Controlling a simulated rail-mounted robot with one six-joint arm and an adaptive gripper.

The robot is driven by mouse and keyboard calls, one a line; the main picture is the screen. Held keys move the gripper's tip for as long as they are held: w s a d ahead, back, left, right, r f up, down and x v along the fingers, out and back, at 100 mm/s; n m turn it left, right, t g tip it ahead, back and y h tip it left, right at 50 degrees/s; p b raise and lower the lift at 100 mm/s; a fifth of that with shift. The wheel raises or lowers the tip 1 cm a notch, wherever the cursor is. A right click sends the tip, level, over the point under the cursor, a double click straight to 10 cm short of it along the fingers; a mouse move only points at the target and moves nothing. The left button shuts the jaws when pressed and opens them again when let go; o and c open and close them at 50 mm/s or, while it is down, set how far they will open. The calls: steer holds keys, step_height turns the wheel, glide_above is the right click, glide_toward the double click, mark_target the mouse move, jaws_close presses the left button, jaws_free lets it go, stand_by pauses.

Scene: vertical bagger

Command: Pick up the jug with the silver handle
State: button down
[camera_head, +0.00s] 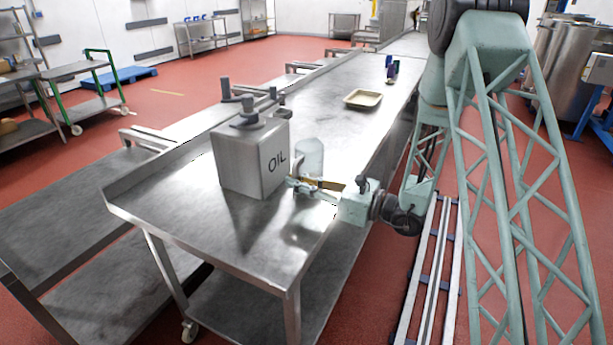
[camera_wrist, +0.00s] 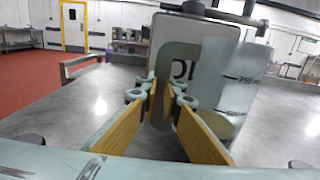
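The jug (camera_wrist: 222,88) is clear and frosted, with dark volume marks on its side. It stands upright on the steel table and also shows in the head view (camera_head: 311,153). Its grey handle (camera_wrist: 168,65) arches from the body toward my gripper (camera_wrist: 160,97). My gripper, also in the head view (camera_head: 303,187), is open, low over the table. Its two tan-padded fingers reach forward with the handle's upright part between or just beyond their tips. I cannot tell whether either pad touches the handle.
A steel container marked OIL (camera_head: 253,155) stands close beside the jug and behind the handle in the wrist view. A shallow tray (camera_head: 363,98) and small coloured items (camera_head: 391,70) lie farther along the table (camera_head: 200,225). The table's near end is bare.

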steer(key=shift+r, duration=0.15)
steer(key=shift+r+p, duration=0.6)
steer(key=shift+r, duration=1)
steer(key=shift+s+d+r, duration=0.1)
steer(key=shift+d, duration=0.15)
steer(key=w+d+r+p+v, duration=0.1)
steer(key=w+p+v, duration=0.1)
steer(key=v, duration=1.3)
steer(key=shift+d, duration=0.2)
steer(key=shift+s+r, duration=0.15)
steer(key=shift+r, duration=0.15)
step_height(320, 180, up, 14)
steer(key=a+b, duration=0.1)
steer(key=b, duration=0.1)
steer(key=shift+a+b, duration=0.3)
steer(key=shift+b, duration=0.1)
